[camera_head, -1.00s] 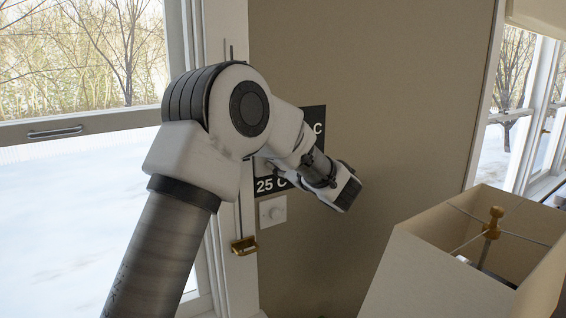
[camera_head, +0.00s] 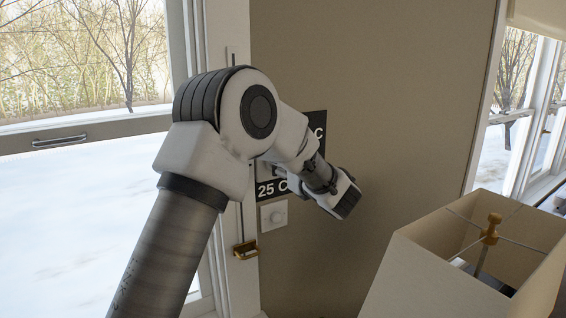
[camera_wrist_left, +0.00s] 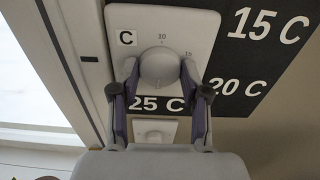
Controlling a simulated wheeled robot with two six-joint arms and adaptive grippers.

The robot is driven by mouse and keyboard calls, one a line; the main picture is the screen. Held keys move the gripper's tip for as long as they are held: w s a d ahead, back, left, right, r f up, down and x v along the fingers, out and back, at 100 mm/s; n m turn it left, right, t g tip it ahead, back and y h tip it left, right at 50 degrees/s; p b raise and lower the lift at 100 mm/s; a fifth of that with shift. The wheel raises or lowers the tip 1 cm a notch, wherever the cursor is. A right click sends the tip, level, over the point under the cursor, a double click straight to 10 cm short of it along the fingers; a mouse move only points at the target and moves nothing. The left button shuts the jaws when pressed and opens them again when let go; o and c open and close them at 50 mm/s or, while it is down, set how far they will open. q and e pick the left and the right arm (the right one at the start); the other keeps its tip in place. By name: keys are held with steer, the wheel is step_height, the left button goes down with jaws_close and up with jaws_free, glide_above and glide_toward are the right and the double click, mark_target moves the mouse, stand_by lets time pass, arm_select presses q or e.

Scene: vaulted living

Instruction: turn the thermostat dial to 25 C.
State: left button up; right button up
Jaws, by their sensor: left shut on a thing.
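The thermostat is a white plate (camera_wrist_left: 190,32) with a round pale dial (camera_wrist_left: 160,68), a "C" mark, and printed numbers 10 and 15 beside the dial. It is mounted on a black panel (camera_wrist_left: 252,68) with white labels 15 C, 20 C and 25 C. In the wrist view my left gripper (camera_wrist_left: 160,80) is shut on the dial, one finger on each side. I cannot make out a pointer on the dial. In the head view my left arm hides the thermostat and most of the panel (camera_head: 317,122). My right gripper is not in view.
A smaller white plate with a round knob (camera_head: 273,214) is on the wall just below the panel. A window with a brass latch (camera_head: 245,250) is at left. A lampshade (camera_head: 410,250) stands at lower right. Bare wall (camera_head: 420,110) lies right of the panel.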

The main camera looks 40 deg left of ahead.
arm_select(q)
steer(key=shift+r, duration=0.2)
stand_by(0.3)
steer(key=o, duration=1)
steer(key=shift+o, duration=0.8)
steer(key=shift+a+f, duration=0.15)
steer(key=shift+f, duration=0.05)
steer(key=v, duration=1.2)
